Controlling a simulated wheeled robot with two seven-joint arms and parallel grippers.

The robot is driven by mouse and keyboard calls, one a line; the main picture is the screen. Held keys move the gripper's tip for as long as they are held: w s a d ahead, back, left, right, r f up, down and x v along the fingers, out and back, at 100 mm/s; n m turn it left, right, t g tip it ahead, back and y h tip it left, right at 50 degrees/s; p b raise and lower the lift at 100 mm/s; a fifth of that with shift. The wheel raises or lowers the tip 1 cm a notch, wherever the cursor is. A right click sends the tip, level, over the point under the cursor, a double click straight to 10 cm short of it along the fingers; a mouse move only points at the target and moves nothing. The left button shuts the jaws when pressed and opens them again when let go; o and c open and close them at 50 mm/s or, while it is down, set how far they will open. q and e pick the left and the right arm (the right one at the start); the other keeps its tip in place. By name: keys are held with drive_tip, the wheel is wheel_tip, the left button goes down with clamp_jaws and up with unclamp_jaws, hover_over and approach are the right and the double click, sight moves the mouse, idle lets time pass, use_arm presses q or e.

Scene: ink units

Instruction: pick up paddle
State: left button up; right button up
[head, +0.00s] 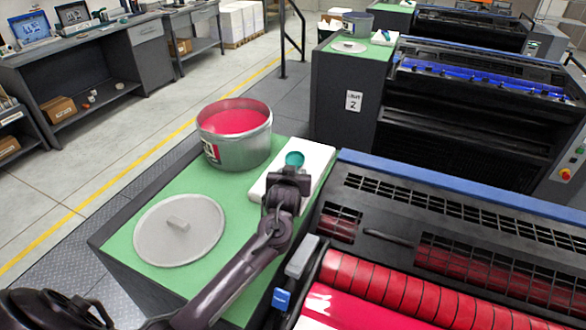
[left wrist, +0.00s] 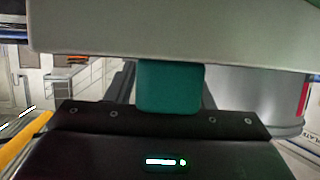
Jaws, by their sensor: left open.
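The paddle shows as a teal handle (head: 295,159) at the white pad (head: 316,165) on the green-topped cabinet; the rest of the paddle cannot be made out. My left gripper (head: 288,176) is right at the handle, in front of its lower part in the head view. In the left wrist view, the teal handle (left wrist: 170,86) stands in the middle, between the dark gripper body and the pale pad (left wrist: 150,30). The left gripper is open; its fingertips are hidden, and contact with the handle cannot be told. My right gripper is not in view.
An open can of red ink (head: 240,160) stands behind the pad, to the left. A round grey lid (head: 179,230) lies on the green top (head: 205,181). The press with red rollers (head: 400,295) borders the cabinet on the right. Floor lies open to the left.

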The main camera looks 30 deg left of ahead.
use_arm(q)
drive_tip(key=shift+w+f, duration=0.1)
drive_tip(key=shift+w, duration=0.05)
drive_tip(key=c, duration=0.9)
clamp_jaws()
wheel_tip(320, 180, up, 20)
drive_tip(key=b, duration=0.3)
drive_tip(key=shift+b, duration=0.4)
